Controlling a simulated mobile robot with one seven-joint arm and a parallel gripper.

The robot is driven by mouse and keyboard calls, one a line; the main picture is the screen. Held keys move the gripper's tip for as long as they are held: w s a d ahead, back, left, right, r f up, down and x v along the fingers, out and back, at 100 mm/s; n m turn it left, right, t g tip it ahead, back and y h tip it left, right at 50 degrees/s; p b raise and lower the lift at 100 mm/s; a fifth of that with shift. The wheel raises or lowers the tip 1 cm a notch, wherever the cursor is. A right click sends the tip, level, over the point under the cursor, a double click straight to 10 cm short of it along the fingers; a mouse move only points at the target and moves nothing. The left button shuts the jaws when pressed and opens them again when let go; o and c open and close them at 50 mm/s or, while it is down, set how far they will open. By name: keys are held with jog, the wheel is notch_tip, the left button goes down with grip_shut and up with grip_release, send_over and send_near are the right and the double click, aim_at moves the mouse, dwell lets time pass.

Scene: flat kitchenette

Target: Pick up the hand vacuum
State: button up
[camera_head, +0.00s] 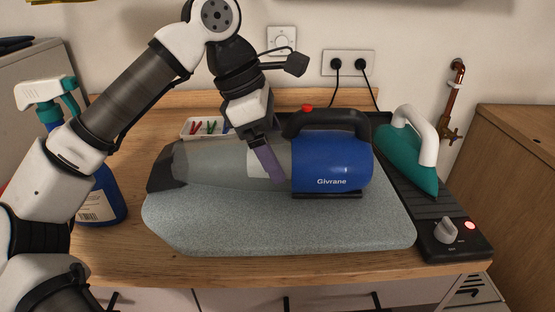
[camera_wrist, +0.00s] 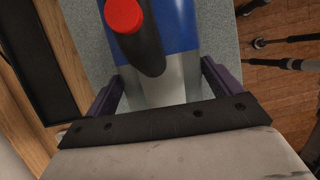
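The hand vacuum (camera_head: 331,164) lies on a grey-blue ironing pad (camera_head: 290,232), its blue motor end with black handle to the right and its clear grey nozzle end to the left. My gripper (camera_head: 266,158) reaches down over the clear body just left of the blue part. One purple finger shows in front of the body; the other is hidden behind it. In the wrist view, my gripper (camera_wrist: 163,72) has its fingers wide apart, one on each side of the vacuum (camera_wrist: 178,30). The red button and black handle end show between them. Contact is not clear.
A teal iron (camera_head: 408,155) stands on a black base with a knob (camera_head: 446,231) to the right. A spray bottle (camera_head: 100,200) is at the left, behind my arm. A small white tray (camera_head: 203,128) lies behind the vacuum. A wooden cabinet (camera_head: 515,180) bounds the right.

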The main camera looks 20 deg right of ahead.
jog(key=c, duration=0.7)
jog(key=shift+c, duration=0.7)
jog(key=shift+r, duration=0.25)
